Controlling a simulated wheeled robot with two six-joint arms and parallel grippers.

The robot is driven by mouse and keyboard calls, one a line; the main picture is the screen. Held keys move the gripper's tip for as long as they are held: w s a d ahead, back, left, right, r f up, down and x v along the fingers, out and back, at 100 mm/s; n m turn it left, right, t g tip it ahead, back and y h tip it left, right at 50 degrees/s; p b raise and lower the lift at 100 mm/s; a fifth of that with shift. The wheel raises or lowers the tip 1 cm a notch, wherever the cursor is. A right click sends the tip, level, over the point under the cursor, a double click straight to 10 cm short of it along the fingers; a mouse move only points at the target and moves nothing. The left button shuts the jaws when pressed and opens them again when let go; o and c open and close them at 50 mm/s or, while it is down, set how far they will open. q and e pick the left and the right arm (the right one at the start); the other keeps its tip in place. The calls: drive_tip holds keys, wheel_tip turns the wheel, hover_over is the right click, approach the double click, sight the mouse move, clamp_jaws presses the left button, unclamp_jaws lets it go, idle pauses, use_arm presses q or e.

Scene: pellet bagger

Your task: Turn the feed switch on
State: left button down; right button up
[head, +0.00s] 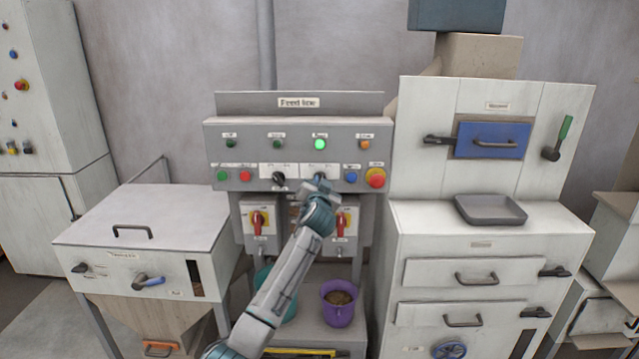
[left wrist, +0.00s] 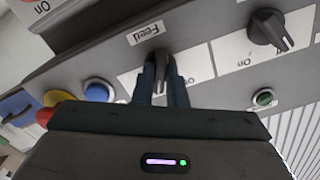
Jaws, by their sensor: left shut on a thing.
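The feed switch (left wrist: 160,66) is a dark rotary knob on a white plate labelled "Feed" in the left wrist view. My left gripper (left wrist: 163,82) has its two fingers on either side of the knob and is shut on it. In the head view my left gripper (head: 319,187) reaches up to the lower row of the grey control panel (head: 300,131) and mostly covers the knob. The knob's exact pointer setting is hard to tell. A green lamp (head: 320,144) above it glows bright. My right gripper is not in view.
A second black rotary knob (head: 278,178) sits left of the feed switch. A blue button (head: 351,176) and a red emergency button (head: 375,177) sit close on its right. Two red-handled isolators, one of them here (head: 258,219), hang below the panel. A purple bucket (head: 339,303) stands lower down.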

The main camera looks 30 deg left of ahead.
use_arm(q)
drive_tip(key=shift+m, duration=0.3)
drive_tip(key=c, duration=1.5)
unclamp_jaws()
drive_tip(key=shift+o, duration=0.2)
drive_tip(key=b+v, duration=0.3)
drive_tip(key=v, duration=0.7)
drive_tip(key=shift+s+d, duration=0.2)
drive_tip(key=shift+s, duration=0.15)
